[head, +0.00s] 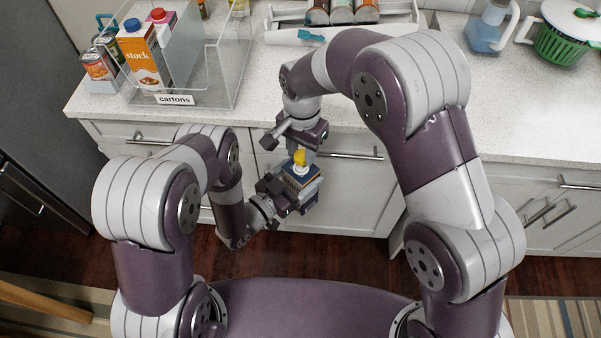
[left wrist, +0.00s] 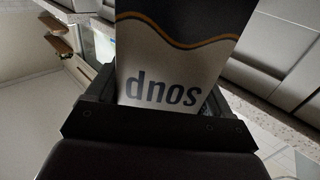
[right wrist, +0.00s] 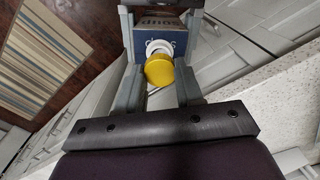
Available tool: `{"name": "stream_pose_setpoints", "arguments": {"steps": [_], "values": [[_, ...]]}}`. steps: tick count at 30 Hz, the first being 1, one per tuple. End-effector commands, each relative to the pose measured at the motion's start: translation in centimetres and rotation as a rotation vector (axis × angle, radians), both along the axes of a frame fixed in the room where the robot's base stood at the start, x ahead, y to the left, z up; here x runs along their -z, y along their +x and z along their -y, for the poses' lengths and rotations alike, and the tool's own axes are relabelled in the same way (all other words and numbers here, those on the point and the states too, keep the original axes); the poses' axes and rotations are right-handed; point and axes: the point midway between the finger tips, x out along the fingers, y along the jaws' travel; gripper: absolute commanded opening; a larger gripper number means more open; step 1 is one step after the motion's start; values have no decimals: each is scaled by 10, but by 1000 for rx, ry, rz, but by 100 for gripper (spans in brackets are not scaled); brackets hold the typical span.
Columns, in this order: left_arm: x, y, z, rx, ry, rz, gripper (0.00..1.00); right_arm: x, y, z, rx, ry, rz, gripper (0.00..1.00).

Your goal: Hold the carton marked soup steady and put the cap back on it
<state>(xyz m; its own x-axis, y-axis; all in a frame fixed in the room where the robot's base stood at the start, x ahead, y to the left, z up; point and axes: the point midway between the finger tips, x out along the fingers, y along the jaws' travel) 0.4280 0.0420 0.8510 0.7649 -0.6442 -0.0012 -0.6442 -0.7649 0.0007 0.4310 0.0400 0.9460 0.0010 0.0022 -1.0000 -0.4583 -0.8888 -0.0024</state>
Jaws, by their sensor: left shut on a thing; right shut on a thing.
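The soup carton (head: 308,188) is dark blue and white and is held in front of the counter's cabinets. My left gripper (head: 286,194) is shut on its body. In the left wrist view the carton (left wrist: 172,65) fills the space between the fingers, its "soup" lettering upside down. The yellow cap (head: 300,157) is at the carton's top. My right gripper (head: 303,150) comes from above and is shut on the cap. In the right wrist view the cap (right wrist: 159,70) sits between the fingers, in front of the white spout (right wrist: 158,46). I cannot tell whether it is seated.
A clear bin labelled cartons (head: 174,99) stands on the counter (head: 420,120) with an orange stock carton (head: 143,58) and another red-capped carton. Cans (head: 98,65) stand left of it. A tray of jars (head: 343,30), a jug (head: 487,28) and a green colander (head: 562,38) are further right.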

Motion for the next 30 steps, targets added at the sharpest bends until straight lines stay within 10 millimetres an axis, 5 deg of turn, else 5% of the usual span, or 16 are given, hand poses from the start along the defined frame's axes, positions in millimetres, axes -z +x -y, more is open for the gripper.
{"name": "stream_pose_setpoints", "arguments": {"steps": [30], "values": [[-1, 1, 0, 0, -2, 4, 0, 17, -2, -2, 0, 0, 0, 8]]}}
